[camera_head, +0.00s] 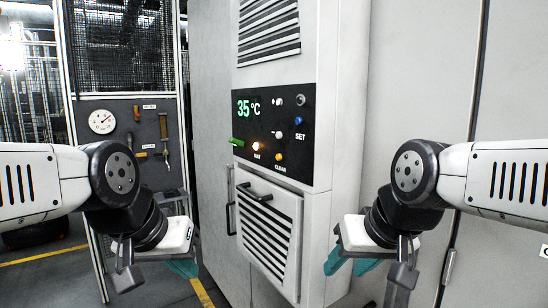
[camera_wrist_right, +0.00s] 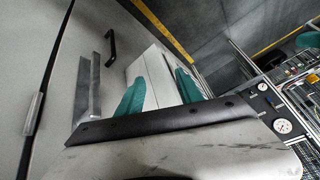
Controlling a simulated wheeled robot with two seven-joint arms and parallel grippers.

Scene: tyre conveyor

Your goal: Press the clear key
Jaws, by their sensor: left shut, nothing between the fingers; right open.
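The clear key (camera_head: 278,157) is a small yellow-orange button above the label CLEAR, at the lower right of the black control panel (camera_head: 262,125) in the head view. The panel's display (camera_head: 248,107) reads 35 °C in green. My left gripper (camera_head: 183,267) is shut and empty, low and to the left of the panel, apart from it. My right gripper (camera_head: 350,263) is open and empty, low and to the right of the panel. Its teal fingers show spread in the right wrist view (camera_wrist_right: 160,92). Neither gripper touches a key.
A vented door with a handle (camera_head: 268,230) is below the panel. A gauge board (camera_head: 126,125) stands at the left.

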